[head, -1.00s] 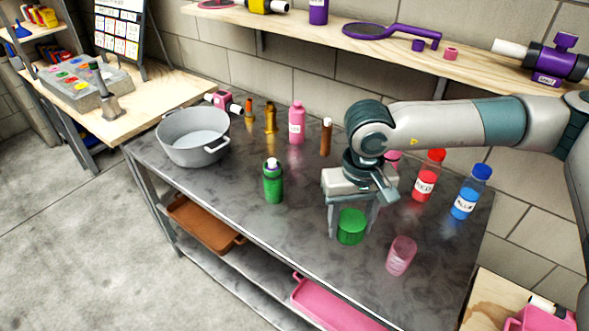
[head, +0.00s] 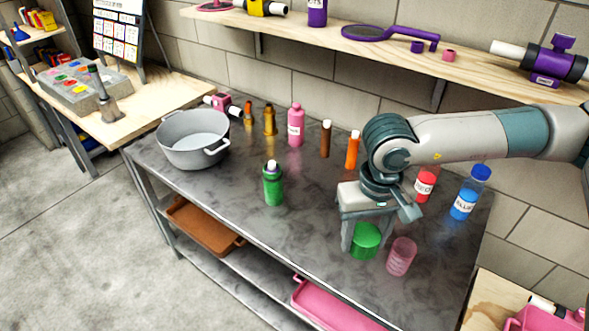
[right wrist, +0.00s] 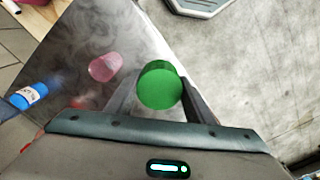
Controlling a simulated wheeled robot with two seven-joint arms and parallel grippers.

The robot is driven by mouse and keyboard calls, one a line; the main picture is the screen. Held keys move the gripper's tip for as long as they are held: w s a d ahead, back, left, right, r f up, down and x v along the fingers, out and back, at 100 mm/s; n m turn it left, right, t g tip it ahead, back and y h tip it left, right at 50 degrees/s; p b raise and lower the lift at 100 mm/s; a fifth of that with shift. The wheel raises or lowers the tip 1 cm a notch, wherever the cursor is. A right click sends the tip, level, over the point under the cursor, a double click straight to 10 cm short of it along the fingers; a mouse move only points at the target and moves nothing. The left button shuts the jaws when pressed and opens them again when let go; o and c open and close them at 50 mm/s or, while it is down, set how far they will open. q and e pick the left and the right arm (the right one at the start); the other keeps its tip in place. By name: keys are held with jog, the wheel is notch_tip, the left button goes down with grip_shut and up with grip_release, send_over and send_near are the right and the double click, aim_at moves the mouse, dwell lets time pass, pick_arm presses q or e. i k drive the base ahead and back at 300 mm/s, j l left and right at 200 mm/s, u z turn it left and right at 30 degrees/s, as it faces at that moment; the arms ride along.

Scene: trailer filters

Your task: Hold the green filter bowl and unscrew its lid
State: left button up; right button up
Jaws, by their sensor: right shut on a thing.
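A green round piece with a flat top, which I take for the green filter bowl (head: 365,241), is between the fingers of my right gripper (head: 366,236) near the front of the grey table. The right gripper points down and is shut on it. In the right wrist view the green bowl (right wrist: 160,86) shows its smooth green top between the two fingers (right wrist: 160,92). I cannot tell where the lid ends and the bowl begins, or whether it touches the table. My left gripper is in no view.
A pink clear cup (head: 401,256) stands close to the right of the green piece. Red (head: 425,184) and blue (head: 468,193) bottles stand behind at right. A green bottle (head: 273,184) and a grey pot (head: 176,151) stand left. The table's front middle is clear.

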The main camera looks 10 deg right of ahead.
aim_at(274, 187)
jog(key=i+j+z, duration=0.2)
jog(key=i+j, duration=0.25)
jog(key=i+j+z, duration=0.15)
jog(key=i+j, duration=0.25)
jog(key=j, duration=0.3)
